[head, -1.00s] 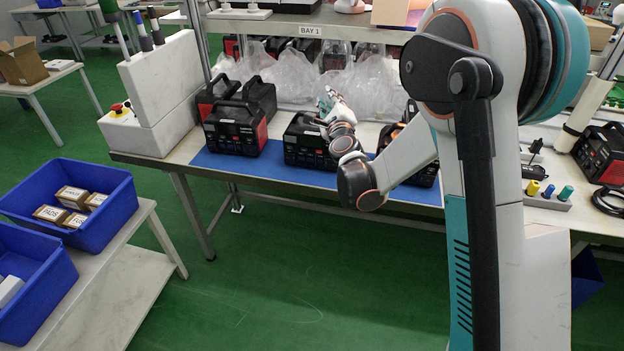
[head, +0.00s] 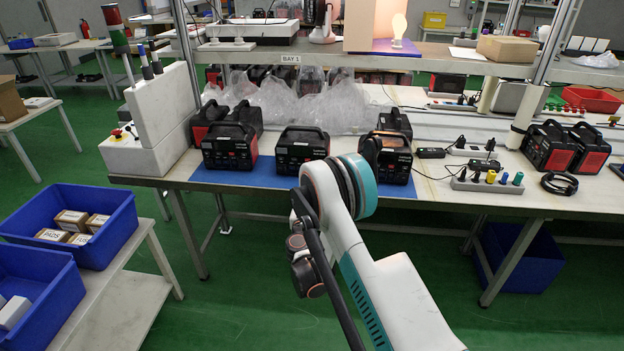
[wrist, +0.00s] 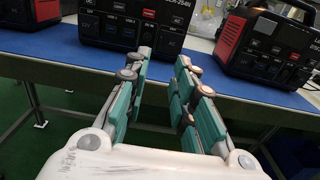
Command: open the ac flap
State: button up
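Three black-and-red power stations stand in a row on a blue mat (head: 262,178): left (head: 228,147), middle (head: 301,149) and right (head: 388,157). The wrist view shows the middle station's front panel (wrist: 125,30) straight ahead, cut off at the top, and the right station (wrist: 268,42) with an AC label. I cannot make out whether any AC flap is open or closed. My gripper (wrist: 164,60) points at the middle station's lower front with its teal fingers apart and nothing between them. It appears short of the panel. In the head view my arm hides it.
The workbench edge (wrist: 65,62) runs below the mat. Clear plastic bags (head: 300,98) lie behind the stations. A connector block (head: 487,181) and a black cable coil (head: 559,184) sit to the right. A blue bin (head: 85,230) stands at the left on a low table.

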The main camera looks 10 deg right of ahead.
jog(key=b+x, duration=0.3)
jog(key=x, duration=0.9)
jog(key=shift+w+d, duration=0.1)
jog(key=shift+w, duration=0.1)
grip_shut()
